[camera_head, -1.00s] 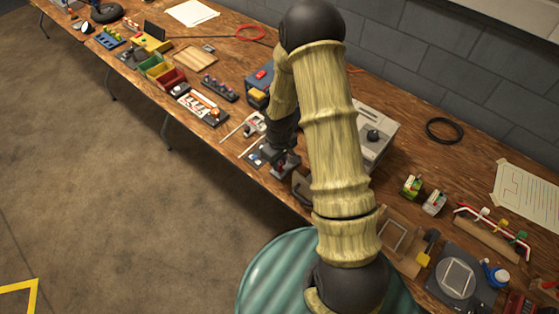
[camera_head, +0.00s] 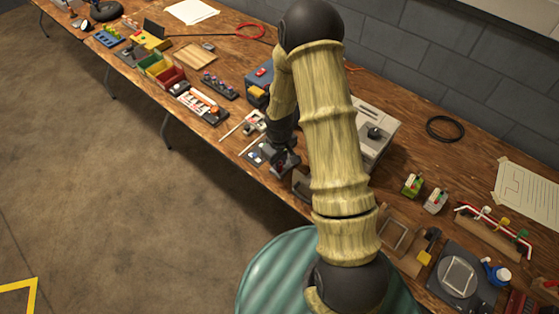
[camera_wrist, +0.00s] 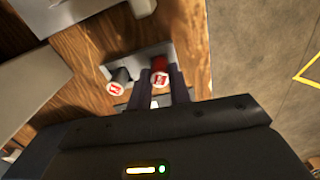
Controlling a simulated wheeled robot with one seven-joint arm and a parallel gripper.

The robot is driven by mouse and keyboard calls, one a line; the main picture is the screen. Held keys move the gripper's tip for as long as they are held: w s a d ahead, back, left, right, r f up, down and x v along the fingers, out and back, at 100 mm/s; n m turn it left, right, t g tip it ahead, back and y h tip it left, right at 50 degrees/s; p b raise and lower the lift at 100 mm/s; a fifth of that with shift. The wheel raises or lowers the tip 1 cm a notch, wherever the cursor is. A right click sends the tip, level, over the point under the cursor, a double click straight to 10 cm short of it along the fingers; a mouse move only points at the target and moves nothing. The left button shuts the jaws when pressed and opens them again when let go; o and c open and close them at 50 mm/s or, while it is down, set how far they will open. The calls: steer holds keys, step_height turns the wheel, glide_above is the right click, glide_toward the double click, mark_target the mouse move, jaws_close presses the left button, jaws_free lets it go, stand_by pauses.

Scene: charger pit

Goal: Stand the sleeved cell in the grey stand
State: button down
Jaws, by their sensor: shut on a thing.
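In the wrist view, my gripper (camera_wrist: 161,84) is shut on a red-sided cell (camera_wrist: 160,64) with a white and red marked end. A second, dark-sided cell (camera_wrist: 119,76) with a similar end is just to its left. Both show over a light grey plate-like piece (camera_wrist: 137,60), which looks like the grey stand. Whether the held cell touches it or is above it, I cannot tell. In the head view, my gripper (camera_head: 285,163) is low near the table's front edge, and the cell in it is too small and dark to make out.
The wooden table (camera_head: 225,150) is crowded. A grey box with a black knob (camera_head: 375,133) is behind and right of my gripper, partly hidden by my arm. Thin sticks (camera_head: 233,130) and a small device (camera_head: 255,121) lie to the left. Open floor (camera_head: 110,200) lies in front.

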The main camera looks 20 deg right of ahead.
steer(key=shift+f, duration=0.3)
stand_by(0.4)
steer(key=c, duration=1.2)
jaws_free()
steer(key=shift+w+r, duration=0.1)
steer(key=shift+d+r+p, duration=0.1)
steer(key=shift+r+p, duration=0.25)
steer(key=shift+r, duration=0.1)
steer(key=shift+a+r+p, duration=0.2)
steer(key=shift+r+p, duration=0.6)
steer(key=shift+r, duration=0.2)
steer(key=shift+d+r+p, duration=0.1)
steer(key=shift+r+p, duration=1.45)
steer(key=shift+r, duration=0.4)
